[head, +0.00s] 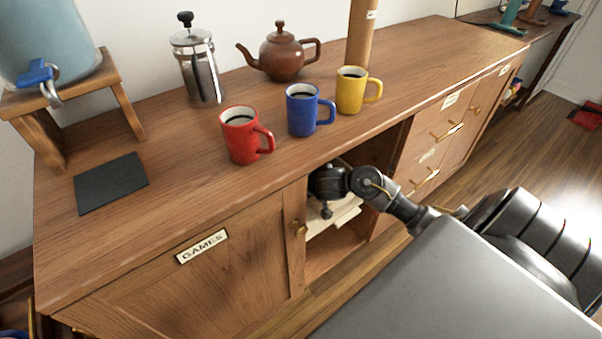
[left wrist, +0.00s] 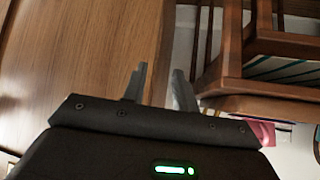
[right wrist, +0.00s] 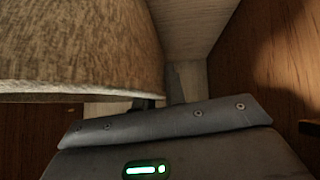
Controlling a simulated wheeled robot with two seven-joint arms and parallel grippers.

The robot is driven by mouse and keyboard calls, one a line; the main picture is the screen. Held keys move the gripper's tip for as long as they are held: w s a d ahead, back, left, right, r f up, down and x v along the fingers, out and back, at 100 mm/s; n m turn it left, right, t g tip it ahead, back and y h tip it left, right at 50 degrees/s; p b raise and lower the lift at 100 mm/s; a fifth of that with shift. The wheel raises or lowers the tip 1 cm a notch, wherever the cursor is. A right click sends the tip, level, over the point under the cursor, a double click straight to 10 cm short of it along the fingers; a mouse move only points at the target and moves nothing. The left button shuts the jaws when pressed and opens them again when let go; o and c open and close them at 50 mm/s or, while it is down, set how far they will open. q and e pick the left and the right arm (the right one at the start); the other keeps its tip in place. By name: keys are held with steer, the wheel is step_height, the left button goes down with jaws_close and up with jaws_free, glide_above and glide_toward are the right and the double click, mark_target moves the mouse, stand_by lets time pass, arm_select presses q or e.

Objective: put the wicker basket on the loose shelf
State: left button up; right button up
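A large, curved, woven-looking brown thing with a pale rim (right wrist: 80,45) fills the upper left of the right wrist view; it may be the wicker basket, but only part shows. My right gripper (right wrist: 165,90) is low inside the cabinet beside it. One grey finger shows; the other is mostly hidden, so its opening is unclear. In the head view my right arm reaches into the open compartment (head: 335,255), hiding the gripper tips. Pale flat pieces (head: 333,220) lie there; I cannot tell whether one is the loose shelf. My left gripper (left wrist: 158,85) is open and empty, outside the head view.
Red (head: 241,135), blue (head: 302,112) and yellow (head: 350,92) mugs stand near the cabinet top's front edge. A teapot (head: 281,52) and French press (head: 198,70) stand behind. A "GAMES" door (head: 200,285) is left of the compartment. Wooden furniture (left wrist: 270,65) is near my left gripper.

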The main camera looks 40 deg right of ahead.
steer(key=o, duration=0.3)
